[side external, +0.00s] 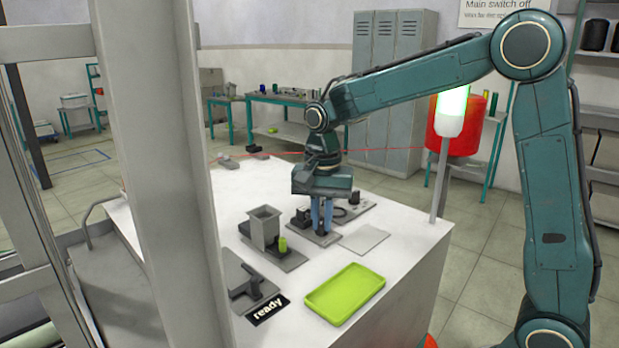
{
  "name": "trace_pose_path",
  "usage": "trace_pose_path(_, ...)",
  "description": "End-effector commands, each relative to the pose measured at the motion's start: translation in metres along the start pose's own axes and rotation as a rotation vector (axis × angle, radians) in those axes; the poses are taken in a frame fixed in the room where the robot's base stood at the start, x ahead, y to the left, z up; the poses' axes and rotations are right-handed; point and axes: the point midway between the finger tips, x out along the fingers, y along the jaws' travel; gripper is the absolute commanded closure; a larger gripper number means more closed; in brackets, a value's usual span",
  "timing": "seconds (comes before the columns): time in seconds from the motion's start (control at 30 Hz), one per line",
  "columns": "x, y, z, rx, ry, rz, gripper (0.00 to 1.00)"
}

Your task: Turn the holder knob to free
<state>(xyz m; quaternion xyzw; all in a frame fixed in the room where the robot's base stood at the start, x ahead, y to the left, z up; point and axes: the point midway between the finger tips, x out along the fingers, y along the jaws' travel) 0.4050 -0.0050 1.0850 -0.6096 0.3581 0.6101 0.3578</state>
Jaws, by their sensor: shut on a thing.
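My gripper (322,226) points straight down over the white table, its blue fingers close together. The fingertips are at a small dark grey plate (324,240), which I take to be the base of the holder. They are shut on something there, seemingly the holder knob. The knob itself is hidden by the fingers, so I cannot tell which way it is turned.
Left of my gripper stand a grey square bin (264,226) and a small green bobbin (282,245). A lime tray (345,293) and a "ready" sign (268,310) are nearer. A signal lamp post (439,180) stands right. A red thread (385,149) crosses behind my wrist.

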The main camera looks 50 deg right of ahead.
Motion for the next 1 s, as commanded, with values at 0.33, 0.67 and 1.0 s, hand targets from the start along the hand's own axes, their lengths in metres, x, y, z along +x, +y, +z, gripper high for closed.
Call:
trace_pose_path(0.33, -0.0011, -0.0004, -0.0004, 0.089, 0.002, -0.002, 1.00)
trace_pose_path(0.67, -0.0012, -0.0004, -0.0005, 0.092, 0.002, -0.003, 1.00)
trace_pose_path(1.0, -0.0005, -0.0002, -0.0002, 0.089, 0.001, -0.001, 0.67)
